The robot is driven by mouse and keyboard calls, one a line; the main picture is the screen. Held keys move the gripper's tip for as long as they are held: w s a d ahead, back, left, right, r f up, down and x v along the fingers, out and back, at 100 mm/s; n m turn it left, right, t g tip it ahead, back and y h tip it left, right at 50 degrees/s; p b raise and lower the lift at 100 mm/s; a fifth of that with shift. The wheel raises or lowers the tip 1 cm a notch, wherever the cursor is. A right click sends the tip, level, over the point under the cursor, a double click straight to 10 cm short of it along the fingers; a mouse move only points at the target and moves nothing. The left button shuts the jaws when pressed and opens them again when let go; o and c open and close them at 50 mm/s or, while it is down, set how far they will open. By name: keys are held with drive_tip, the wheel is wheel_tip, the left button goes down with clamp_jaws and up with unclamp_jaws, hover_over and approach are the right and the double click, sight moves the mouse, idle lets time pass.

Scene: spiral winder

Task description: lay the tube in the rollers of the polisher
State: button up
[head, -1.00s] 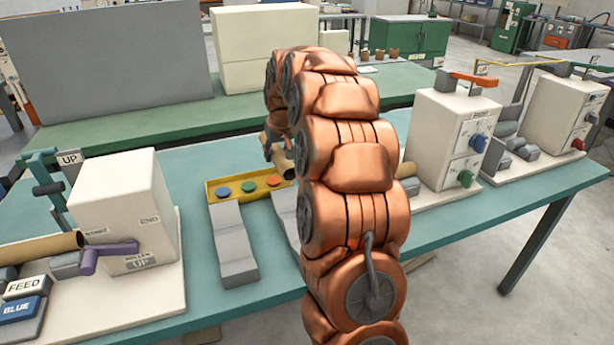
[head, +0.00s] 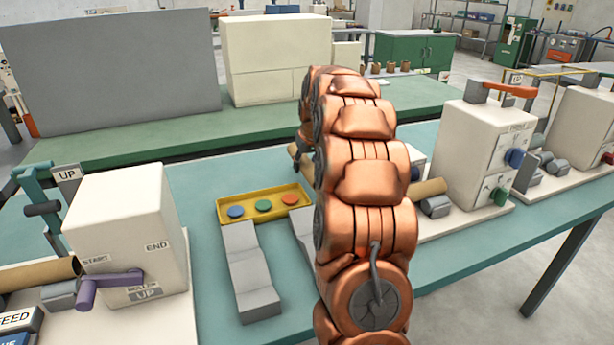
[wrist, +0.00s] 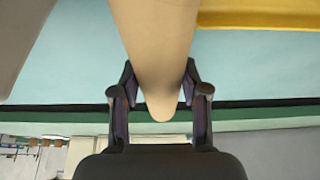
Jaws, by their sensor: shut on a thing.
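My gripper (wrist: 160,85) is shut on a tan tube (wrist: 153,50), with one dark finger on each side of it. In the head view a short piece of the held tube (head: 299,155) shows beside my copper arm, above the table near the yellow tray; the gripper is mostly hidden by the arm. A white machine with an orange handle (head: 483,150) stands at the right, with grey rollers (head: 436,207) beside it and a brown tube (head: 428,189) near them. A similar machine (head: 582,125) with grey rollers stands farther right. I cannot tell from the labels which one is the polisher.
A yellow tray (head: 291,194) holds blue, green and orange discs. A grey stepped block (head: 248,270) lies in front of it. At the left a white winder (head: 128,230) has a purple crank and a brown tube (head: 42,272). The teal table (head: 205,195) has free room between them.

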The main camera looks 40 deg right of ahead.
sight(306, 184)
drive_tip(key=shift+f, duration=2.05)
drive_tip(key=shift+f, duration=0.15)
drive_tip(key=o, duration=1.3)
drive_tip(key=shift+c, duration=0.2)
